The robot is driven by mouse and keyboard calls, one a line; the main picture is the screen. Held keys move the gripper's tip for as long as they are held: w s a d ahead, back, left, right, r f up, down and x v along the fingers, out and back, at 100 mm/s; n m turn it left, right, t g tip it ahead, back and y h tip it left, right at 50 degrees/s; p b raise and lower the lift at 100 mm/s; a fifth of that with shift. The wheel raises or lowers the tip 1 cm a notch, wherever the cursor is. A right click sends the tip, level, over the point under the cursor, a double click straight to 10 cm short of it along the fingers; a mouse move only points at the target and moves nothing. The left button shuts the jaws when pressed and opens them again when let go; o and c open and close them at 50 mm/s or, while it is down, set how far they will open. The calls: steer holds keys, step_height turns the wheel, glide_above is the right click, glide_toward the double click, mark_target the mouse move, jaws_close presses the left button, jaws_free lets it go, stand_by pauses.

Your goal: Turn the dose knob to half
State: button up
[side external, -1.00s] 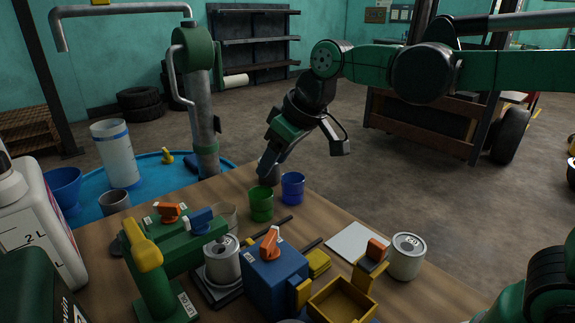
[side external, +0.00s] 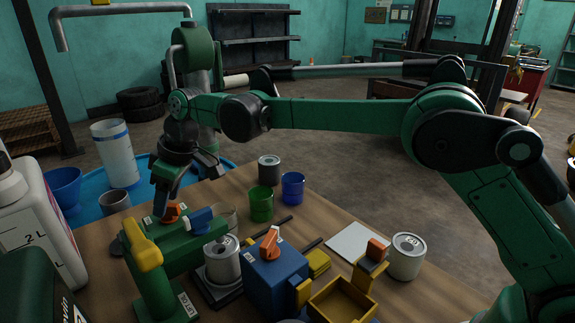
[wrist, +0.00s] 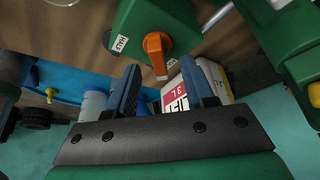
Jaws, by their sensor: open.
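The orange knob (side external: 171,212) sits on top of the green dispenser (side external: 180,247), partly hidden by my gripper. In the wrist view the orange knob (wrist: 156,52) points down the picture, towards my gripper. A white label reading HALF (wrist: 118,42) is to its left, so the knob does not point at it. Another pale label (wrist: 171,64) lies to its right, its text unreadable. My gripper (side external: 162,211) is open and empty, just above the knob. In the wrist view its blue fingers (wrist: 160,76) stand either side of the knob's tip, apart from it.
A blue knob (side external: 200,220) and a yellow lever (side external: 145,245) are close to the orange knob. A blue box (side external: 274,277) with another orange knob stands to the right. Cans, cups and a large white jug (side external: 35,225) crowd the table.

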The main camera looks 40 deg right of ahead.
steer(key=shift+w+a+f, duration=0.1)
steer(key=shift+w+f, duration=0.05)
steer(key=shift+f, duration=0.3)
jaws_close()
steer(key=shift+m, duration=0.3)
steer(key=m+h, duration=0.1)
steer(key=m, duration=0.1)
steer(key=m+t+h, duration=0.1)
steer(key=m, duration=0.2)
steer(key=shift+a+m, duration=0.1)
steer(key=shift+m, duration=0.2)
steer(key=m+h, duration=0.2)
steer(key=m, duration=0.3)
steer(key=shift+a+m, duration=0.1)
steer(key=shift+m, duration=0.2)
